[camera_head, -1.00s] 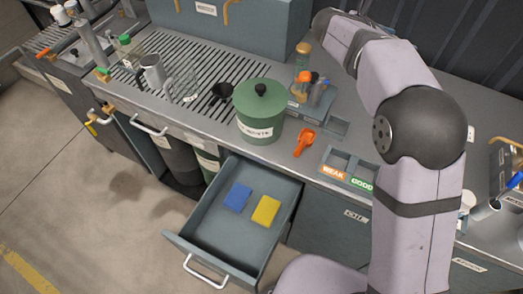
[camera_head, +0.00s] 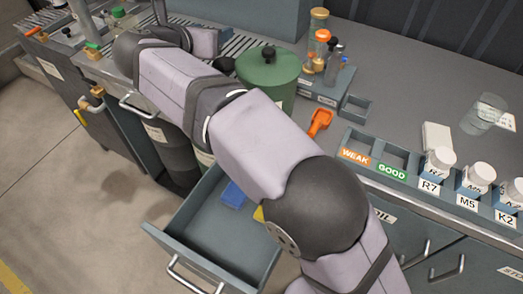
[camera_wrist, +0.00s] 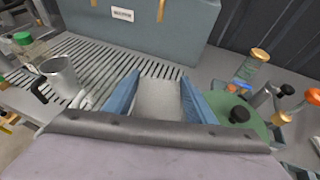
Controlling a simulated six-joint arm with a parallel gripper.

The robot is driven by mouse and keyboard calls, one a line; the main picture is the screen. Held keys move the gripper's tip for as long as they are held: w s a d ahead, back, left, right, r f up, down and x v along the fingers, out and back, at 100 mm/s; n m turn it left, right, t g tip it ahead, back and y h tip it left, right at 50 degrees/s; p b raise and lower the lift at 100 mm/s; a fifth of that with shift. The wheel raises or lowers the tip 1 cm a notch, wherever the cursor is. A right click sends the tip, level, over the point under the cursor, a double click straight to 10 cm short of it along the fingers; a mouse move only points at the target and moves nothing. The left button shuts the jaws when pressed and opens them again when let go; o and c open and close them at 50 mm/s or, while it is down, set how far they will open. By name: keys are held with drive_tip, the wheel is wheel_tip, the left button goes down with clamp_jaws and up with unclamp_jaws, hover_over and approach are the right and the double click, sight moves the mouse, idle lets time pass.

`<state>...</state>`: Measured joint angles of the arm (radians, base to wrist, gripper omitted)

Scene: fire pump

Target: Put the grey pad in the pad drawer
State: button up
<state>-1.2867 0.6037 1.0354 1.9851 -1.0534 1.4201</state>
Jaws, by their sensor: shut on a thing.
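The grey pad (camera_wrist: 158,103) shows in the wrist view as a pale grey flat piece between the two blue fingers of my gripper (camera_wrist: 160,79). My gripper is shut on it, above the slatted drainboard. In the head view the gripper and the pad are hidden behind my arm. The pad drawer (camera_head: 197,257) is pulled open below the counter. A blue pad (camera_head: 232,195) and a yellow pad (camera_head: 259,213) lie in it, the yellow one mostly hidden by my arm. My gripper is apart from the drawer, up and to its left.
A green lidded pot (camera_head: 272,70) stands at the counter's front, above the drawer. An orange scoop (camera_head: 319,122) lies to its right. A metal jug (camera_wrist: 60,76) stands left of my gripper. Bottles and a small rack (camera_head: 325,85) stand behind. My arm crosses over the drawer.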

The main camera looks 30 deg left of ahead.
drive_tip(key=s+a+f+b, duration=0.1)
drive_tip(key=s+f+b, duration=0.3)
drive_tip(key=s+f, duration=0.4)
drive_tip(key=s+a+f+b, duration=0.2)
drive_tip(key=s+f+b, duration=0.3)
drive_tip(key=f, duration=0.6)
drive_tip(key=d+f+m+h, duration=0.4)
drive_tip(key=d, duration=0.6)
drive_tip(key=d+f+m+h, duration=0.3)
drive_tip(key=d+f+h, duration=0.1)
drive_tip(key=d, duration=0.6)
drive_tip(key=shift+g, duration=0.3)
drive_tip(key=x, duration=1.1)
drive_tip(key=shift+d+f, duration=0.15)
drive_tip(key=shift+f, duration=0.1)
drive_tip(key=shift+w, duration=0.15)
